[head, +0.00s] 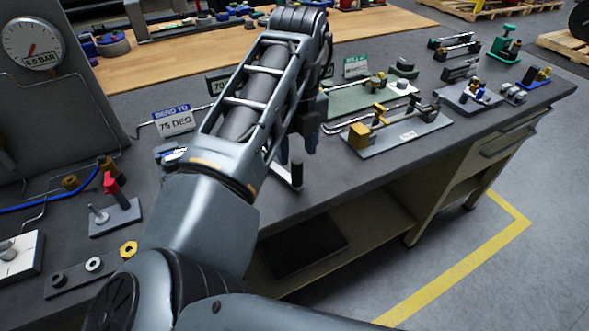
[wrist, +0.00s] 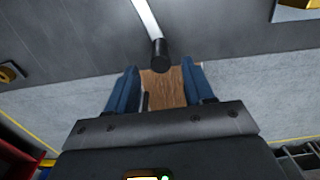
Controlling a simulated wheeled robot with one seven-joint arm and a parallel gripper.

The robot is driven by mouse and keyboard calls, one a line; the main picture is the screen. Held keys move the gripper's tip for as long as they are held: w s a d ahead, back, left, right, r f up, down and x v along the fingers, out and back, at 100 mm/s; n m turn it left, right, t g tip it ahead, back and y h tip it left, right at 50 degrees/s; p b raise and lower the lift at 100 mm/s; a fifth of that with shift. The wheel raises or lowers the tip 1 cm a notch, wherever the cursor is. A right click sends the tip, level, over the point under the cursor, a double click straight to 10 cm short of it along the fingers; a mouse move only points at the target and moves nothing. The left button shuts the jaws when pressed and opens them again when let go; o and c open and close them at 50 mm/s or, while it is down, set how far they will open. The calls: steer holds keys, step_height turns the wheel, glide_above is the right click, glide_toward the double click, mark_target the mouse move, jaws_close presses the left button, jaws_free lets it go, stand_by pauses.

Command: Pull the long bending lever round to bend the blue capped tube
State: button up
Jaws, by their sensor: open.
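The long bending lever shows in the head view as a light bar with an upright dark handle (head: 297,175) at the bench's front edge. In the wrist view its pale bar (wrist: 147,18) ends in the black handle (wrist: 161,56), which lies around the line between my fingertips. My gripper (head: 303,143) is open, its two blue fingers (wrist: 159,67) spread to either side of the handle's end. I cannot tell whether they touch it. A small blue part (head: 168,149) beside my arm may belong to the tube. My arm hides most of the bender.
A "BEND TO 75 DEG" sign (head: 174,120) stands behind my arm. Fixtures with brass parts (head: 400,135) stand to the right on the grey bench. A red-handled valve (head: 112,185) and a gauge (head: 33,42) are at left. Open floor (head: 450,270) lies in front.

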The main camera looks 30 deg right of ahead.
mark_target(296, 173)
step_height(296, 173, down, 7)
steer(key=b, duration=0.4)
steer(key=shift+f+b, duration=0.2)
steer(key=shift+b, duration=0.15)
steer(key=shift+c, duration=0.5)
jaws_close()
